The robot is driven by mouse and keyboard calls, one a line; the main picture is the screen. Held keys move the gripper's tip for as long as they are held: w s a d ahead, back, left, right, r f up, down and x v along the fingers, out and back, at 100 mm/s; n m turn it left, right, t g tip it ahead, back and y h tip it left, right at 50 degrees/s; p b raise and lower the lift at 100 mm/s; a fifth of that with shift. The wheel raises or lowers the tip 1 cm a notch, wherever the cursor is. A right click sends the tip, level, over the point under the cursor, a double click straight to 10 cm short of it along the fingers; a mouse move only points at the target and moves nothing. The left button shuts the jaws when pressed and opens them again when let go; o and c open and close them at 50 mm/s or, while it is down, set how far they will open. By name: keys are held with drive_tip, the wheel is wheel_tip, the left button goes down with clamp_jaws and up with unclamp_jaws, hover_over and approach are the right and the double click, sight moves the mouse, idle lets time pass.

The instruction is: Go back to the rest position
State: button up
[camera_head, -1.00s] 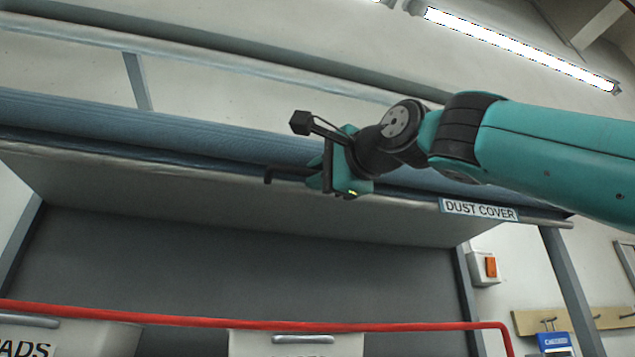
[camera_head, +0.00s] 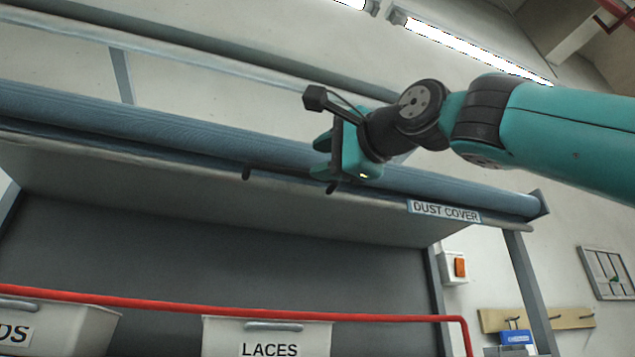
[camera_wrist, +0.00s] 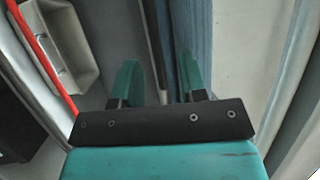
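Beyond the fingers lie the cover's edge and the blue roll (camera_wrist: 195,30). In the head view the gripper hides part of the roll, and I cannot tell if it touches it.
A red rail (camera_head: 240,312) runs below, in front of white bins, one marked LACES (camera_head: 268,334). A wall switch (camera_head: 455,268) and a peg board (camera_head: 540,319) are at right.

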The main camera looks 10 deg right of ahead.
drive_tip(key=shift+s+d+f, duration=0.15)
drive_tip(key=shift+s+d, duration=0.05)
drive_tip(key=shift+s, duration=0.05)
drive_tip(key=shift+a, duration=0.15)
wheel_tip(320, 180, down, 43)
drive_tip(key=w+n+g+h+b, duration=0.2)
drive_tip(key=n+g+h+b, duration=0.2)
drive_tip(key=n+g+b, duration=0.5)
drive_tip(key=s+d+f+n+g+b, duration=0.2)
drive_tip(key=s+f, duration=0.4)
drive_tip(key=f, duration=0.5)
drive_tip(key=s+d+f+n+g+h+b, duration=0.1)
drive_tip(key=s+d+f+n+g+b, duration=0.1)
drive_tip(key=s+f, duration=0.5)
drive_tip(key=s+d+f+n+g+h+b, duration=0.1)
drive_tip(key=s+f+n+g+b, duration=0.3)
drive_tip(key=f, duration=1.1)
drive_tip(key=s+d, duration=0.1)
drive_tip(key=s, duration=0.1)
drive_tip(key=shift+s+n, duration=0.35)
drive_tip(key=shift+n, duration=0.05)
